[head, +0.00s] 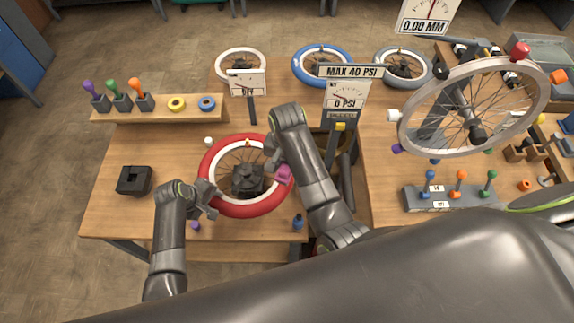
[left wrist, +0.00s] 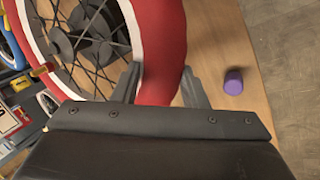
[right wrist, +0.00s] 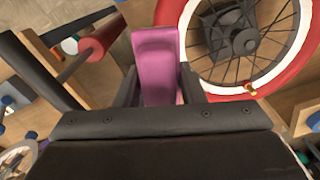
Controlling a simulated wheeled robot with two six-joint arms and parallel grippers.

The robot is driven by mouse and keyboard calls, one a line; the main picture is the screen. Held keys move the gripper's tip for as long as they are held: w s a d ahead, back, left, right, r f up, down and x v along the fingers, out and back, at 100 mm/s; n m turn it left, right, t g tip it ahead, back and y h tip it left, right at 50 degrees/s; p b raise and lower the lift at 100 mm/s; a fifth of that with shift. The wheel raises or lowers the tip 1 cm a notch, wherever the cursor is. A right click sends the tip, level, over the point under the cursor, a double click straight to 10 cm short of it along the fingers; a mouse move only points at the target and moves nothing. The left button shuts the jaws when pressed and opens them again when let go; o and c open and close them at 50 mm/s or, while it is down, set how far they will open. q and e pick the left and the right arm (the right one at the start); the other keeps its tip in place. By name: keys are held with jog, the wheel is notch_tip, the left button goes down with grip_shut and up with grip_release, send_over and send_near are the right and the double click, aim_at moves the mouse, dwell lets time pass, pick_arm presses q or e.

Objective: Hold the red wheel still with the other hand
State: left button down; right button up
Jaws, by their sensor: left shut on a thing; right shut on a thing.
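The red wheel (head: 262,208) lies flat on the left workbench around a dark hub mount (head: 248,180). It has a red tyre, a white rim and dark spokes. My left gripper (head: 208,202) is at its lower left edge. In the left wrist view its fingers stand on both sides of the red tyre (left wrist: 160,40). My right gripper (head: 279,170) is at the wheel's right side, shut on a pink block-like tool (head: 284,176). In the right wrist view the pink tool (right wrist: 158,60) is between the fingers, beside the tyre; contact with it is unclear.
A rack (head: 160,110) with coloured-handled tools and rings stands at the back left. A black square block (head: 134,180) is left of the wheel. A pump gauge (head: 346,95) stands behind my right arm. A spoked wheel on a stand (head: 540,90) is at right. A purple cap (left wrist: 233,82) lies near my left gripper.

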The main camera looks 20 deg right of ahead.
pick_arm(q)
jog(key=c, duration=0.8)
grip_release()
jog(key=shift+d, duration=0.1)
jog(key=shift+o, duration=0.2)
jog(key=shift+r, duration=0.1)
jog(key=v, duration=1.1)
jog(key=shift+r, duration=0.35)
jog(key=shift+f, duration=0.1)
jog(key=x, duration=1.1)
jog(key=shift+f, duration=0.3)
